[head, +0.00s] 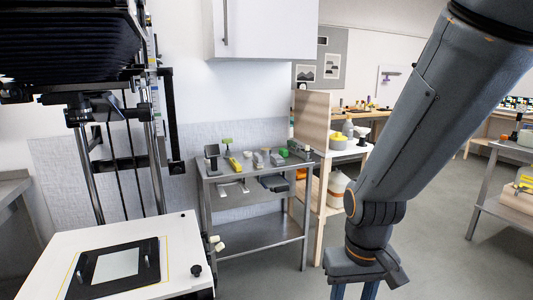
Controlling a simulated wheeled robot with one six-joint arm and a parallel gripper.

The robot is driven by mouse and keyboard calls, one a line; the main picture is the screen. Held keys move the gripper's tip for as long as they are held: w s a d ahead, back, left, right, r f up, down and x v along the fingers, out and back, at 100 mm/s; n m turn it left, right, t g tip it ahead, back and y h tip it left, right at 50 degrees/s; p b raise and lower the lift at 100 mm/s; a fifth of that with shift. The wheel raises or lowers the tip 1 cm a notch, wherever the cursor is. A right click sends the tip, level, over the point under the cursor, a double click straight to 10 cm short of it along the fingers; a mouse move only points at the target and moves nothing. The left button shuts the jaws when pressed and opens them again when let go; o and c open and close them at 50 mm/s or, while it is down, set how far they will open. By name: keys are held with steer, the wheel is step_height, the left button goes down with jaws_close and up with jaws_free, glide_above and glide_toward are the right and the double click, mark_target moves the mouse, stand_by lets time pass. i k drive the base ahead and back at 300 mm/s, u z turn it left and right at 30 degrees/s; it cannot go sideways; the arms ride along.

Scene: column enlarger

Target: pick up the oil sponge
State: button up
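I cannot tell for sure which thing is the oil sponge. Small items stand on the metal cart (250,240) at the back. Among them are a yellow item (234,163), a green block on a stand (227,141) and a green item (283,152), all too small to identify. My gripper (354,292) points down at the bottom edge, right of the cart and nearer to me. Its two blue fingers stand apart with nothing seen between them; their tips are cut off by the frame.
A column enlarger with a white baseboard (185,255) and black easel (150,247) fills the left. A wooden shelf unit (312,120) stands right of the cart, and a metal table (482,190) at far right. Grey floor (440,230) between them is clear. A cabinet (270,28) hangs above.

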mark_target(284, 152)
steer(key=z, duration=0.15)
steer(key=i, duration=0.85)
steer(key=z, duration=0.35)
steer(key=i, duration=2.25)
steer(key=u, duration=0.1)
